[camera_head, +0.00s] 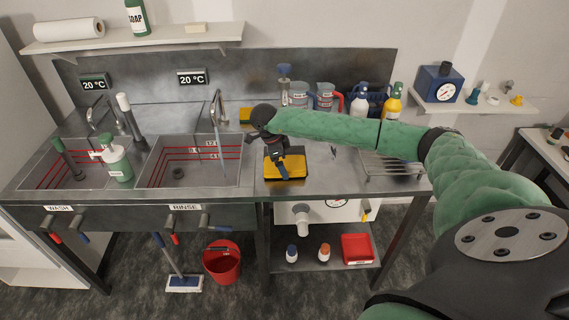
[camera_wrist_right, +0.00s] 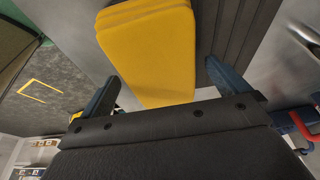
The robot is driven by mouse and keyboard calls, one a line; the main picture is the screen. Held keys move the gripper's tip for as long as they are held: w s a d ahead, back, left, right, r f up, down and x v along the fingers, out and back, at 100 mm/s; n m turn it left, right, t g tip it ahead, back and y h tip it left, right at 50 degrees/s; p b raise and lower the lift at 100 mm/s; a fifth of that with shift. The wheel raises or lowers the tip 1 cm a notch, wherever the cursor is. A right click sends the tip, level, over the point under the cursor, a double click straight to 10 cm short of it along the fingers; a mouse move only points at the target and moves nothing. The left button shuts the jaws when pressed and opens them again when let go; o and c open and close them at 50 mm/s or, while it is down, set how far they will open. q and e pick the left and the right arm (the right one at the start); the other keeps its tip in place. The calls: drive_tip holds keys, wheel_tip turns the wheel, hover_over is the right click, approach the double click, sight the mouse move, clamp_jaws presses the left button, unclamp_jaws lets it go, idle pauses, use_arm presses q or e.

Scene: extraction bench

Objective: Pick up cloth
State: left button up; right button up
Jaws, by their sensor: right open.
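A folded yellow cloth stack (camera_head: 295,166) lies on the bench to the right of the rinse sink. My right gripper (camera_head: 283,174) is over it, pointing down, and covers part of it in the head view. In the right wrist view the yellow cloth (camera_wrist_right: 150,45) shows several stacked layers. It lies between the two blue fingers of my right gripper (camera_wrist_right: 163,78), which are spread apart and hold nothing. I cannot tell whether the fingertips touch the cloth. My left gripper is not in view.
Two sinks (camera_head: 190,182) are left of the cloth, with a tall faucet (camera_head: 217,110) and a green soap bottle (camera_head: 116,158). Jugs (camera_head: 325,96), a white bottle (camera_head: 360,102) and a yellow bottle (camera_head: 393,102) stand behind. A wire rack (camera_head: 392,168) is to the right.

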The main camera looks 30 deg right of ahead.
drive_tip(key=shift+f, duration=0.25)
drive_tip(key=shift+c, duration=0.4)
drive_tip(key=c, duration=0.9)
drive_tip(key=shift+c, duration=0.2)
drive_tip(key=shift+r, duration=0.15)
